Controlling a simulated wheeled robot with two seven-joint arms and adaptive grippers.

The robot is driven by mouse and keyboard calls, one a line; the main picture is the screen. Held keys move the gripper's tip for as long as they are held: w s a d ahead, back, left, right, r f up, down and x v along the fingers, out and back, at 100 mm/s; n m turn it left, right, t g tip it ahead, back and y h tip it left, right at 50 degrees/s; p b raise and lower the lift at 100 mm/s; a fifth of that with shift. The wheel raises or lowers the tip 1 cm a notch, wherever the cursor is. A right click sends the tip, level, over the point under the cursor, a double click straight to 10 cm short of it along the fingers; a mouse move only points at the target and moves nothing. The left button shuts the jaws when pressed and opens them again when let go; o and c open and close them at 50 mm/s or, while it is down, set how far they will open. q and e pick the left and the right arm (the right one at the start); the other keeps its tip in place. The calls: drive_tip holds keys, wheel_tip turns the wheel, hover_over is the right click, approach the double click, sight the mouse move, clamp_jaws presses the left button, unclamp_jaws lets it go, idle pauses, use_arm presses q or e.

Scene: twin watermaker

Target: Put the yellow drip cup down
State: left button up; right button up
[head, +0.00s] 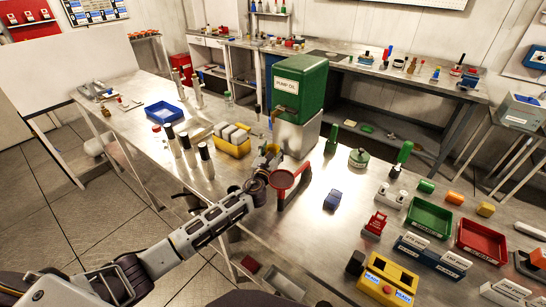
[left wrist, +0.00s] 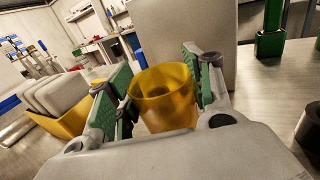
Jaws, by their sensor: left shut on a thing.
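The yellow drip cup (left wrist: 165,98) is translucent and open at the top, and it stands roughly upright between the green-padded fingers of my left gripper (left wrist: 160,100). The gripper is shut on it. There the cup is small and mostly hidden by the gripper. I cannot tell whether its base touches the bench. My right gripper is not in view.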

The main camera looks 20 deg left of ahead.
use_arm(q)
wheel_tip(320, 180, down, 2)
drive_tip(key=shift+f, duration=0.15)
drive_tip(key=shift+w+f+b, duration=0.15)
drive_tip(key=shift+f+b, duration=0.05)
drive_tip(key=shift+b, duration=0.1)
drive_tip(key=shift+f, duration=0.3)
drive_tip(key=o, duration=1)
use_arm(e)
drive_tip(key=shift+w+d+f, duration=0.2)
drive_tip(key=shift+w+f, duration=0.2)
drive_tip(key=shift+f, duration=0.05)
